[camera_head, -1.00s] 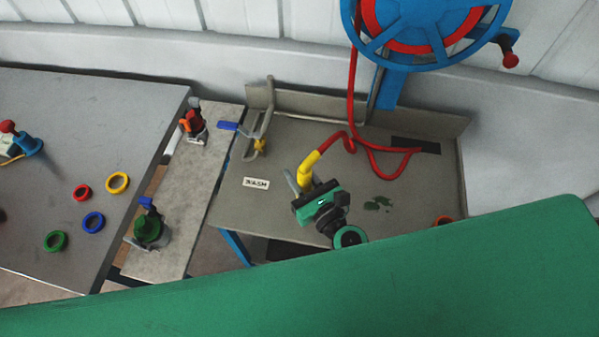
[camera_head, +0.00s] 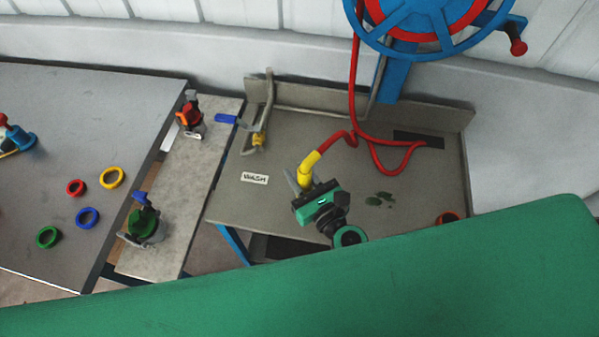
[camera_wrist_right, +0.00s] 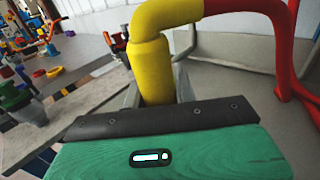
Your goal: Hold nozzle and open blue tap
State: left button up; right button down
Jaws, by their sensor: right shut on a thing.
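The yellow nozzle (camera_head: 311,168) stands upright on the end of the red hose (camera_head: 342,140). My right gripper (camera_head: 306,183) is shut on it above the grey wash tray (camera_head: 232,208). In the right wrist view the nozzle (camera_wrist_right: 151,70) sits between my fingers, which are mostly hidden behind the gripper body. The blue tap handle (camera_head: 227,119) sticks out to the left of a grey pipe with a yellow fitting (camera_head: 258,140), at the tray's left back. My right gripper is apart from the tap. My left gripper is not in view.
A blue hose reel (camera_head: 397,48) hangs at the back. A narrow bench (camera_head: 188,178) left of the tray holds an orange-black item (camera_head: 189,121) and a green-blue item (camera_head: 145,226). Several coloured rings lie on the grey table (camera_head: 92,115). A white "WASH" label (camera_head: 254,178) marks the tray.

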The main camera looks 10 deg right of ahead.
jog(key=shift+f+b, duration=1.95)
jog(key=shift+f, duration=0.25)
jog(key=shift+f+b, duration=0.9)
jog(key=shift+f, duration=0.05)
jog(key=shift+f, duration=0.1)
